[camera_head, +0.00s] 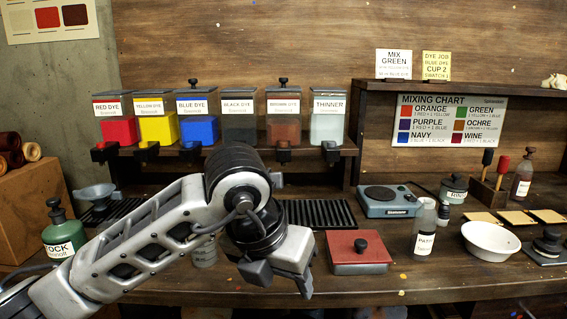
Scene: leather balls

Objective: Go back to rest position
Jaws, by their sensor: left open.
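My left arm comes in from the lower left and reaches over the front of the workbench (400,287). My left gripper (281,279) is at the lower middle, pointing down toward the camera side. Its two dark fingers are apart and I see nothing between them. It is just left of a red-lidded box (358,248); I cannot tell how high it is above the bench. The arm hides part of the bench and a labelled cup (205,254) behind it. My right gripper is not in view.
Several dye dispensers (199,118) stand on a shelf behind the arm. A green bottle (64,235) is at the left. The front bench strip at right is mostly clear.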

